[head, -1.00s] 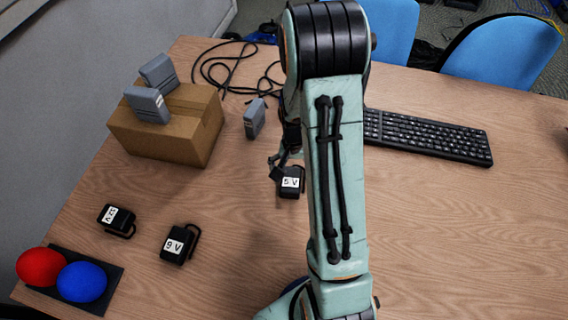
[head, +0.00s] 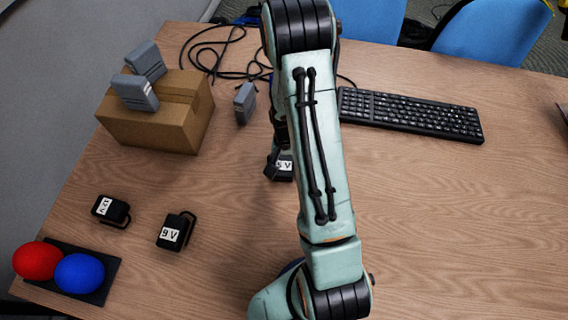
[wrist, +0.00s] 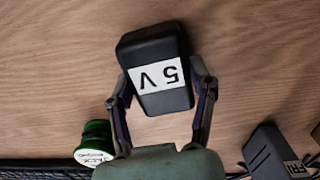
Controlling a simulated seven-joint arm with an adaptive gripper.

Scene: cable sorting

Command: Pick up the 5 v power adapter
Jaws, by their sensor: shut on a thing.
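The 5 V power adapter (wrist: 152,52) is a black block with a white label reading 5 V. In the wrist view it sits between the two fingers of my gripper (wrist: 160,95), which is shut on it, one finger at each side. In the head view the adapter (head: 284,166) shows partly, beside my arm, and my gripper (head: 277,150) is mostly hidden behind the arm. I cannot tell whether the adapter touches the table.
A 9 V adapter (head: 172,233) and a 12 V adapter (head: 110,210) lie at left. A cardboard box (head: 150,125) carries grey blocks; another grey block (head: 244,103) stands beside it. A keyboard (head: 410,113) lies at right. A green-rimmed item (wrist: 96,143) shows in the wrist view.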

